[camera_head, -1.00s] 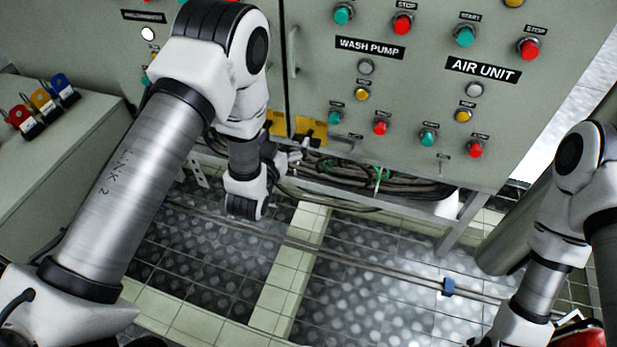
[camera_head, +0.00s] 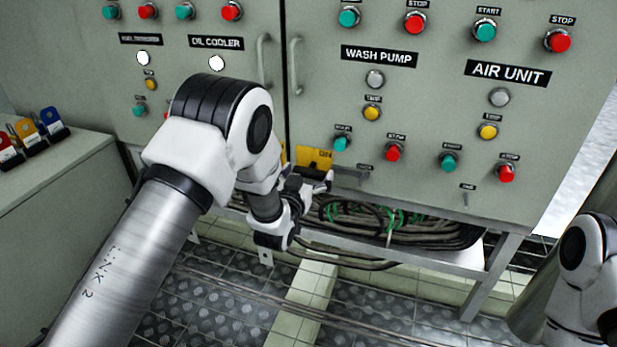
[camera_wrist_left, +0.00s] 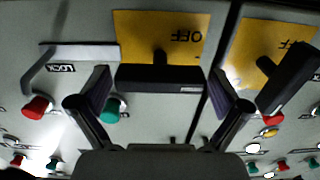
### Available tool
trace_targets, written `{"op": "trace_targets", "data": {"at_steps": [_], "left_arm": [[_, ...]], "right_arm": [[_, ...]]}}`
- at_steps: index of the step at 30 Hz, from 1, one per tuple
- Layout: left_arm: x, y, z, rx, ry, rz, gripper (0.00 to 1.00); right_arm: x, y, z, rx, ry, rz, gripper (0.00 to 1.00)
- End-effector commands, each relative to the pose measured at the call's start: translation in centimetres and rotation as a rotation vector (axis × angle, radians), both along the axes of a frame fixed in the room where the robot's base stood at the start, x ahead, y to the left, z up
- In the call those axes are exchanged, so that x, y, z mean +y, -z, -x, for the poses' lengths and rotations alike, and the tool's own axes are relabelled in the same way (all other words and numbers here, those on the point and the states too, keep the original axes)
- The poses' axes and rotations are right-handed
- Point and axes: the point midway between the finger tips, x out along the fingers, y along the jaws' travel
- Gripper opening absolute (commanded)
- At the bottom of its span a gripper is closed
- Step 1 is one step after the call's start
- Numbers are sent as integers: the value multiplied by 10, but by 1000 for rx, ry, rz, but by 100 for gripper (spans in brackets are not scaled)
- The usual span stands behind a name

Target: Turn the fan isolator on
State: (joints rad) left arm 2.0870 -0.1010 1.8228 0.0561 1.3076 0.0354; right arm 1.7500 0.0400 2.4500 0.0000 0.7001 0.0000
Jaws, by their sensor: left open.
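Two yellow isolator plates show in the left wrist view, which sees the panel upside down. Both carry the word OFF. The centre plate (camera_wrist_left: 160,28) has a black bar handle (camera_wrist_left: 160,77) lying across the picture; the other plate (camera_wrist_left: 262,48) has a slanted black handle (camera_wrist_left: 288,78). No name label for either is readable, so I cannot tell which is the fan isolator. In the head view one plate (camera_head: 316,158) shows at the right cabinet's lower left corner. My left gripper (camera_head: 318,180) is open in front of it; its fingers (camera_wrist_left: 160,92) flank the centre handle, not visibly closed on it.
The right cabinet carries WASH PUMP (camera_head: 379,56) and AIR UNIT (camera_head: 507,73) buttons. A lock lever (camera_wrist_left: 75,52) sits beside the centre plate. Door handles (camera_head: 296,66) stand out above. Cables (camera_head: 400,222) hang below. Coloured padlocks (camera_head: 28,132) stand on the left box.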

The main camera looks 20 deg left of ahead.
Motion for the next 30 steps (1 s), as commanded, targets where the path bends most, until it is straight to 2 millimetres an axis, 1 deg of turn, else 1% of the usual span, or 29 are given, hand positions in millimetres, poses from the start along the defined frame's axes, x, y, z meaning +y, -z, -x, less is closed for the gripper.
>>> {"op": "trace_targets", "data": {"at_steps": [6,8,9,10,11,22,26,30], "left_arm": [[0,0,-1,1,0,0,100],[0,0,-1,1,0,0,79],[0,0,-1,1,0,0,65],[0,0,-1,1,0,0,54],[0,0,-1,1,0,0,48],[0,-1,-1,0,0,-24,48],[0,-1,-1,-1,0,-69,48],[-1,-1,-1,-3,0,-149,48]], "right_arm": [[0,0,0,0,0,0,40],[0,0,0,0,0,0,40],[0,0,0,0,0,0,40],[0,0,0,0,0,0,40],[0,0,0,0,0,0,40],[0,-2,0,0,0,0,40],[0,-5,0,0,0,0,40],[0,-10,0,0,0,0,40]]}}
